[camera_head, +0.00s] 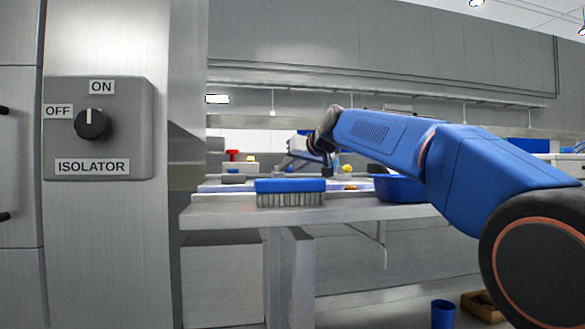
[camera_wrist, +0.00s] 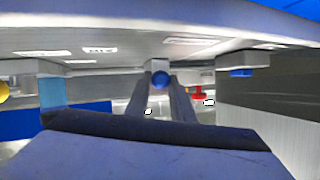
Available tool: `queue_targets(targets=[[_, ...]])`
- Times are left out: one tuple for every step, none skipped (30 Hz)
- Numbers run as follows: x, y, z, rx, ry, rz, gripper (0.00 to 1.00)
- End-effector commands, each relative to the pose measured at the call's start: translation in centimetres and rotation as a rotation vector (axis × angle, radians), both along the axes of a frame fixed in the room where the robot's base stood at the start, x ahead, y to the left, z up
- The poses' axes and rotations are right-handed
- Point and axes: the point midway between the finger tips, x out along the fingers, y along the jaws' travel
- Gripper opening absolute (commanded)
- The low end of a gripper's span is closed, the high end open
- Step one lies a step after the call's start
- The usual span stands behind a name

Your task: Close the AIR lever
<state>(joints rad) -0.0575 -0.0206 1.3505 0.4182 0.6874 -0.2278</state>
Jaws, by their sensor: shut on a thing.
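My gripper (camera_wrist: 160,84) is at the centre of the wrist view, its two dark fingers on either side of a round blue knob (camera_wrist: 160,78). The fingers are shut on this knob, in front of a pale grey housing. The knob looks like a lever's end. I cannot read AIR on any label, so its name is not confirmed by the pictures. In the head view my arm reaches left over the bench, and the gripper's hold there is too small to make out.
A red handle (camera_wrist: 198,92) is close right of my fingers; a yellow knob (camera_wrist: 3,91) is at the far left. In the head view a blue brush (camera_head: 290,186) and a blue bowl (camera_head: 401,188) stand on the bench (camera_head: 350,212). An isolator switch (camera_head: 93,123) is on the left.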

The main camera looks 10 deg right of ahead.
Motion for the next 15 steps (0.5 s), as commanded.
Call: queue_targets(targets=[[-0.1, 0.3, -0.2, -0.003, 0.003, -0.014, 0.00], [-0.1, 0.4, -0.2, -0.003, 0.004, -0.024, 0.00], [-0.1, 0.5, -0.3, -0.003, 0.005, -0.038, 0.00], [-0.1, 0.6, -0.3, -0.003, 0.005, -0.050, 0.00], [-0.1, 0.6, -0.3, -0.003, 0.005, -0.060, 0.00], [-0.1, 0.8, -0.3, -0.003, 0.006, -0.073, 0.00], [-0.2, 0.9, -0.3, -0.003, 0.006, -0.082, 0.00], [-0.2, 0.9, -0.4, -0.004, 0.007, -0.093, 0.00], [-0.2, 1.0, -0.4, -0.004, 0.007, -0.106, 0.00], [-0.2, 1.1, -0.4, -0.004, 0.007, -0.116, 0.00], [-0.2, 1.2, -0.4, -0.004, 0.008, -0.125, 0.00], [-0.2, 1.3, -0.4, -0.005, 0.007, -0.138, 0.00], [-0.2, 1.3, -0.4, -0.003, 0.007, -0.147, 0.00], [-0.2, 1.4, -0.4, -0.004, 0.008, -0.157, 0.00], [-0.2, 1.6, -0.4, -0.004, 0.008, -0.168, 0.00]])
